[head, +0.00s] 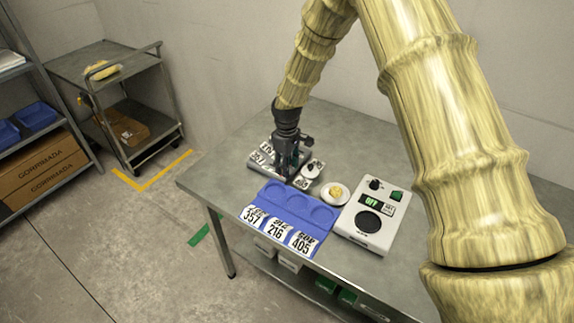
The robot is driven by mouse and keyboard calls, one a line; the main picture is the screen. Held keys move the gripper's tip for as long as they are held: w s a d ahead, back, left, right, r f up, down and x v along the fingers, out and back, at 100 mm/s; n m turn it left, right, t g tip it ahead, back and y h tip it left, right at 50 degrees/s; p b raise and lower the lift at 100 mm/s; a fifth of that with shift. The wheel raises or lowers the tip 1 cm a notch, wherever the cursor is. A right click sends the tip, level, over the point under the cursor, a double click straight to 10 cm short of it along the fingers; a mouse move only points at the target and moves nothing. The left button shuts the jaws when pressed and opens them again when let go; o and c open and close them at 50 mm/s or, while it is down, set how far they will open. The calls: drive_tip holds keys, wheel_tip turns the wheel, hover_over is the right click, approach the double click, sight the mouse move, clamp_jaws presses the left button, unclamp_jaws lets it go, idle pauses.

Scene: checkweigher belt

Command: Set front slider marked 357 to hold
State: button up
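A grey panel (254,163) lies at the back of the steel table, with white labels on its top. One label at its left reads 357 (261,157); the other labels there are too small to read. A small dark knob (310,168) shows at the panel's right side. My gripper (291,174) points down over the middle of the panel and hides much of it. The slider belonging to the 357 label cannot be made out. Whether my fingers touch anything or are open is too small to tell.
A blue tray (262,199) with round recesses and labels 357, 216 and 405 lies in front of the panel. A white dish (335,194) with yellow bits stands right of it. A white unit (349,222) showing OFF stands farther right. The table's left end (215,178) is clear.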

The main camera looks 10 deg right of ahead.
drive_tip(key=shift+w+a+f, duration=0.1)
drive_tip(key=shift+a, duration=0.2)
wheel_tip(320, 180, up, 12)
idle(0.6)
drive_tip(key=shift+d, duration=0.1)
